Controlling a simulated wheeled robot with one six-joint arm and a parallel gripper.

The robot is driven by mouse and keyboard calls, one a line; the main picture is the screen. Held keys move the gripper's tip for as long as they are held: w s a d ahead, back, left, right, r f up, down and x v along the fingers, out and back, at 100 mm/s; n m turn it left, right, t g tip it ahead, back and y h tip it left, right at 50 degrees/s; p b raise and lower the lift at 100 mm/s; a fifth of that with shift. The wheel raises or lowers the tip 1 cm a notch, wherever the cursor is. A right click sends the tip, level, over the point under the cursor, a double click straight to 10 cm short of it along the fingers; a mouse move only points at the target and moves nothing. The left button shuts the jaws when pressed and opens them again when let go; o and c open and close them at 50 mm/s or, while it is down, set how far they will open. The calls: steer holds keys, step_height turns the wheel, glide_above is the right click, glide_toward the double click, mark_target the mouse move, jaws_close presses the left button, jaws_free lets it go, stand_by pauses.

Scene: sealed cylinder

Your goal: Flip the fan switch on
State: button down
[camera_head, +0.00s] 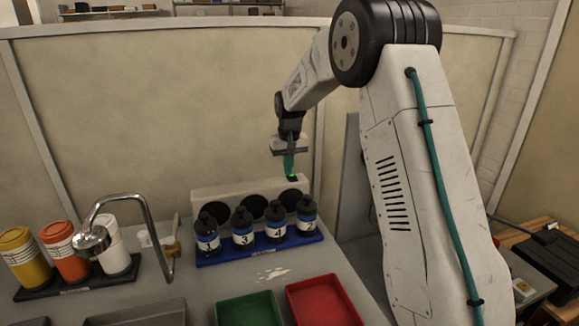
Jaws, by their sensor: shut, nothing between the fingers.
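A cream fan box (200,196) with several round black fan openings in its front stands at the back of the counter. A small dark switch (293,178) with a bit of green sits on its top at the right end. My gripper (289,172) points down over the right end of the box, its green fingers shut and empty. The fingertips are at or just above the switch; I cannot tell whether they touch it. The switch is partly hidden, and its position is too small to tell.
Several numbered dark bottles (243,226) stand in a blue rack (262,248) in front of the fan box. A green tray (248,308) and a red tray (322,300) lie nearer. A tap (140,205) and colored canisters (70,252) are at left. A pale spill (273,274) marks the counter.

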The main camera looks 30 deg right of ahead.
steer(key=shift+s+a+r, duration=0.1)
steer(key=shift+s+r, duration=0.1)
steer(key=shift+s, duration=0.5)
steer(key=shift+r, duration=0.1)
step_height(320, 180, up, 14)
steer(key=w, duration=0.2)
steer(key=shift+f, duration=0.2)
steer(key=shift+f, duration=0.1)
